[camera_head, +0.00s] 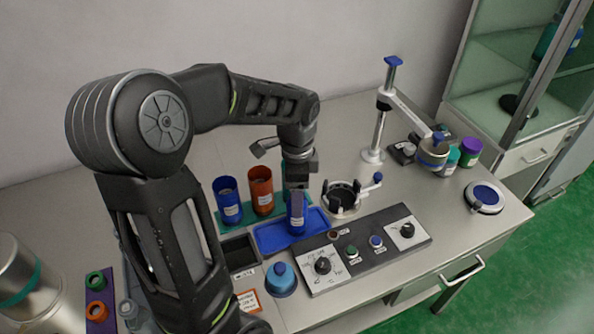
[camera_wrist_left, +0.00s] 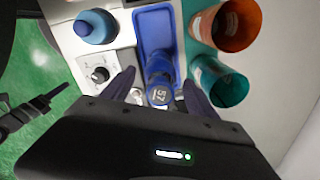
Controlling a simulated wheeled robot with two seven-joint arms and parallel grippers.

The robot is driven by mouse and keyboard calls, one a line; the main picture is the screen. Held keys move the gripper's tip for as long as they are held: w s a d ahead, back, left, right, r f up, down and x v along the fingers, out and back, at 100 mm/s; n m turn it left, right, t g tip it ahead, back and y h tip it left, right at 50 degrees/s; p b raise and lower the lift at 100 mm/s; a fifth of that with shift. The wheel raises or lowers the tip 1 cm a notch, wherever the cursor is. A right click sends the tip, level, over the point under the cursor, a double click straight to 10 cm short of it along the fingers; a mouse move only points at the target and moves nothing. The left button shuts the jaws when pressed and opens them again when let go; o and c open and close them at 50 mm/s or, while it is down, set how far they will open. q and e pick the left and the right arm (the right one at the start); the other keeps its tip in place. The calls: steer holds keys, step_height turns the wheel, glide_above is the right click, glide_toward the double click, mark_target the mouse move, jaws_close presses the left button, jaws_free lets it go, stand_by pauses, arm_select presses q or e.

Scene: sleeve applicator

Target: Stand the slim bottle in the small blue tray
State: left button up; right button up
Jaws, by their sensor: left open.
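The slim bottle (camera_head: 297,215) is blue with a white label. It stands upright in the small blue tray (camera_head: 270,241), near its right end. My left gripper (camera_head: 297,190) points down over the bottle and hides its top in the head view. In the left wrist view the bottle (camera_wrist_left: 158,68) is between the two fingers of my left gripper (camera_wrist_left: 160,90), which are apart, with gaps on both sides. The tray (camera_wrist_left: 153,22) stretches away behind it. A dark part at the left of the wrist view looks like my right gripper (camera_wrist_left: 40,112); its jaws are unclear.
Blue (camera_head: 228,203) and orange (camera_head: 261,190) cups stand behind the tray; a teal cup (camera_wrist_left: 222,84) shows in the wrist view. A round clamp holder (camera_head: 343,198) is to the right, a knob panel (camera_head: 367,249) and a blue squat bottle (camera_head: 281,279) in front.

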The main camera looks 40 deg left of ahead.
arm_select(q)
step_height(320, 180, up, 10)
steer(key=shift+f+b, duration=0.25)
steer(key=shift+b, duration=0.2)
stand_by(0.6)
